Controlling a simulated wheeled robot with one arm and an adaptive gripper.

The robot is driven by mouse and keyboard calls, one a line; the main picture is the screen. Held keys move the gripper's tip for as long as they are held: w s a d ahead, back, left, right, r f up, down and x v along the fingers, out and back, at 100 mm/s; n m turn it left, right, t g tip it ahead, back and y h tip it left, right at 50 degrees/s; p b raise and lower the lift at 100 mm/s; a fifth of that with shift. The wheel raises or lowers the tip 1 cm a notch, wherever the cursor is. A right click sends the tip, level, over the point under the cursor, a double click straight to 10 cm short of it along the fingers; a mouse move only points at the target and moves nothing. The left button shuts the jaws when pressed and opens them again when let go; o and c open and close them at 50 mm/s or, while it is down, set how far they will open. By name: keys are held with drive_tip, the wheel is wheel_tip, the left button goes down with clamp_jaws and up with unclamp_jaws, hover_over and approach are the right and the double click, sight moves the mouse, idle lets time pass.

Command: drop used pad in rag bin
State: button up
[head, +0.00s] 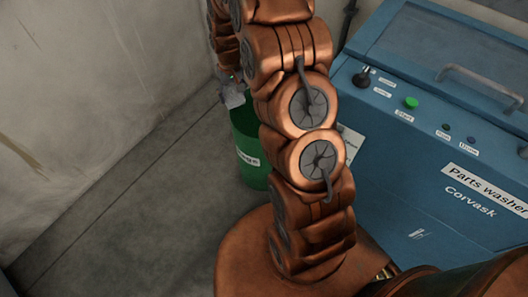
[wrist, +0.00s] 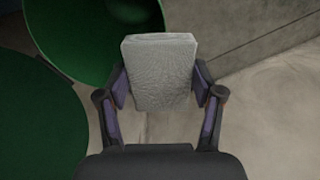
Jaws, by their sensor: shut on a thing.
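My gripper (wrist: 159,86) is shut on a light grey, rough-textured used pad (wrist: 158,65), with one finger on each side of it. In the head view the pad (head: 235,99) shows small, at the upper left edge of the green rag bin (head: 245,150). My arm hides much of the gripper and the right part of the bin there. The bin has a pale label, too small to read surely. In the wrist view a rounded green shape (wrist: 95,35) lies behind and left of the pad. I cannot tell whether the pad is over the opening.
A blue parts washer (head: 440,160) with buttons and a closed lid with a handle stands right of the bin. A pale wall (head: 90,90) stands at the left. The grey floor (head: 130,220) left of the bin is clear.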

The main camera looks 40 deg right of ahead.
drive_tip(key=s+d+f+m+b, duration=0.25)
drive_tip(key=d+b, duration=0.55)
drive_tip(key=d, duration=0.6)
wheel_tip(320, 180, down, 7)
drive_tip(key=b, duration=0.1)
drive_tip(key=shift+w+r, duration=0.2)
drive_tip(key=shift+w, duration=0.2)
drive_tip(key=shift+a, duration=0.1)
drive_tip(key=o, duration=1.2)
drive_tip(key=shift+r, duration=0.1)
wheel_tip(320, 180, up, 12)
drive_tip(key=shift+f, duration=0.1)
